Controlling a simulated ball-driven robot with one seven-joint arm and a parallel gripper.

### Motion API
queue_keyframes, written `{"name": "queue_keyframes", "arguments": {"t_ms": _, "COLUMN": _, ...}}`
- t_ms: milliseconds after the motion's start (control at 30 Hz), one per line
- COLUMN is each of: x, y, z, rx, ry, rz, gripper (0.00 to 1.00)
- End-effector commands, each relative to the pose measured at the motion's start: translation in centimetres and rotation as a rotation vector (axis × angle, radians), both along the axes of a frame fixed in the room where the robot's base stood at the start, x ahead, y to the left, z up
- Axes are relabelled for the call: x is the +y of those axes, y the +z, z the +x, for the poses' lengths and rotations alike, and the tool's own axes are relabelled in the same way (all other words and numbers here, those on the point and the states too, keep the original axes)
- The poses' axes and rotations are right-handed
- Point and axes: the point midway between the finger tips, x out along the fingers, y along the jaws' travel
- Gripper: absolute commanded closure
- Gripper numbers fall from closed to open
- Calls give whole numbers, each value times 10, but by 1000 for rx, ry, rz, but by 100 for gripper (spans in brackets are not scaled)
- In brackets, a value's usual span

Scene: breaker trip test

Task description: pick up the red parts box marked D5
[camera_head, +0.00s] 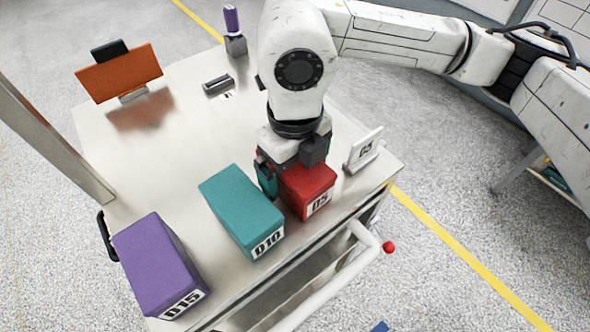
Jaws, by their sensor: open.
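The red parts box marked D5 (310,187) sits upright on the metal table, near its right front edge. Its white label faces the front. My gripper (285,180) is open and points down over the rear of the red box. One dark finger with teal on it shows at the box's left side, between it and the teal box. The other finger is hidden, and I cannot tell whether the fingers touch the box. My wrist covers the box's back part.
A teal box D10 (240,208) stands close on the left, and a purple box D15 (158,262) stands further left. A D5 sign (364,149) stands behind on the right. An orange panel (119,73) stands at the back left. The table middle (185,140) is clear.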

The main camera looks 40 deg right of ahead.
Motion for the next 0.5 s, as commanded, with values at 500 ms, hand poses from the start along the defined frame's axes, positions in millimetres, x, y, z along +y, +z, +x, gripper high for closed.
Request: {"name": "queue_keyframes", "arguments": {"t_ms": 500, "x": 0, "y": 0, "z": 0, "rx": 0, "ry": 0, "rz": 0, "gripper": 36}}
